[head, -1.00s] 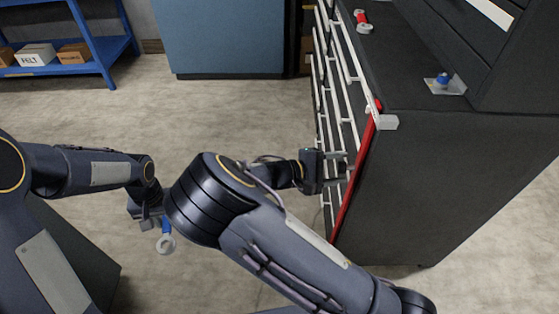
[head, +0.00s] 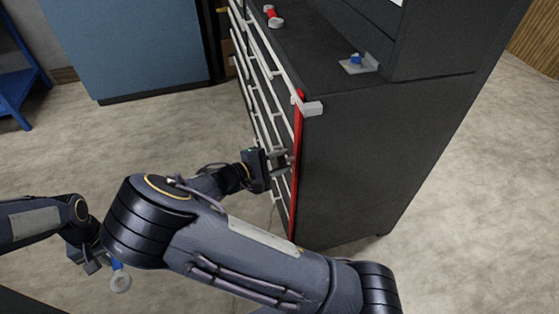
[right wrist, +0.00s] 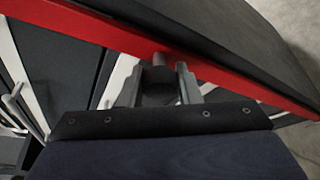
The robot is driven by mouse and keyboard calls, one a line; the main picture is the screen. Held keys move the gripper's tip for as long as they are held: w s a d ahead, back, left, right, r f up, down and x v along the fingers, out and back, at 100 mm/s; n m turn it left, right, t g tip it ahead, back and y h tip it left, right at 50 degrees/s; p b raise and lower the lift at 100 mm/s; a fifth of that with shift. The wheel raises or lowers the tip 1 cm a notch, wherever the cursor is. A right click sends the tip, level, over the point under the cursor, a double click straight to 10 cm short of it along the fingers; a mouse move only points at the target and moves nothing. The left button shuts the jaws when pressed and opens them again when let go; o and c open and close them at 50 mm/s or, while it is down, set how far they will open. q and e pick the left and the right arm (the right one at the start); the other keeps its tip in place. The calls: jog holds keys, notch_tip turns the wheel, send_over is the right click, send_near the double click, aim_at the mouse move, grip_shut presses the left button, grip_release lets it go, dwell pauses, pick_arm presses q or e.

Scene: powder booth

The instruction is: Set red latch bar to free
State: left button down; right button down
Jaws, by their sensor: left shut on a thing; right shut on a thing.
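The red latch bar (head: 297,150) is a long thin strip running down the front edge of a dark drawer cabinet. It shows large as a red band in the right wrist view (right wrist: 110,31). My right gripper (head: 284,162) is at the bar's mid-height. In the right wrist view its fingers (right wrist: 160,82) are shut on a short grey peg (right wrist: 159,58) at the bar. The peg is partly hidden between the fingers. My left gripper (head: 106,264) is at the lower left, shut on a blue-handled tool (head: 117,265) with a pale ring end, held away from the cabinet.
The dark cabinet (head: 370,170) has several drawers with white rail handles (head: 262,95). A white block (head: 313,108) sits at its upper corner. A red-and-white spool (head: 272,17) and a blue-knobbed plate (head: 357,63) are on top. Open floor (head: 170,130) lies left.

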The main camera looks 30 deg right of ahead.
pick_arm(q)
jog(key=shift+r+p, duration=0.35)
jog(key=shift+r, duration=0.1)
pick_arm(e)
jog(key=s, duration=0.1)
jog(key=s+a, duration=0.1)
jog(key=s, duration=0.1)
jog(key=shift+s, duration=0.3)
pick_arm(q)
jog(key=shift+w+f, duration=0.1)
pick_arm(e)
jog(key=shift+s+f, duration=0.1)
jog(key=shift+s, duration=0.05)
jog(key=c, duration=1.1)
grip_release()
jog(key=shift+s, duration=0.1)
jog(key=shift+o, duration=0.2)
pick_arm(q)
jog(key=shift+r, duration=0.3)
pick_arm(e)
jog(key=v, duration=1.2)
